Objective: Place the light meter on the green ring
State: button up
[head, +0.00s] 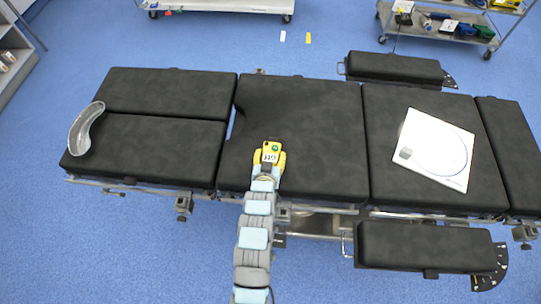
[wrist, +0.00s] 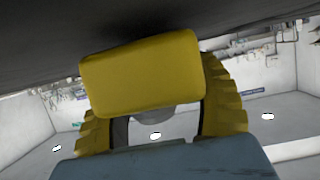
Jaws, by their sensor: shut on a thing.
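My gripper (head: 269,160), with yellow ridged fingers, is shut on a yellow box-shaped device, which I take to be the light meter (head: 272,149). Its upper face shows a green round spot and a white label with dark marks. In the wrist view the device's plain yellow face (wrist: 140,75) sits between the fingers, close under a dark surface. I cannot tell whether it touches the black table pad. A thin ring (head: 465,152) is drawn on a white board (head: 430,128) on the right pad; it looks dark bluish, and I see no plainly green ring.
A small grey block (head: 405,153) sits at the board's left, beside the ring. A grey kidney dish (head: 84,128) lies on the far left pad. The black middle pad (head: 315,125) is clear between my gripper and the board. Trolleys stand at the back.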

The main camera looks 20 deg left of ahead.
jog(key=shift+f, duration=0.25)
jog(key=o, duration=1.3)
jog(key=shift+c, duration=0.2)
jog(key=shift+f+b, duration=0.15)
jog(key=shift+b, duration=0.15)
jog(key=p+v, duration=0.2)
jog(key=v, duration=1.5)
jog(key=shift+d, duration=0.25)
jog(key=shift+r, duration=0.2)
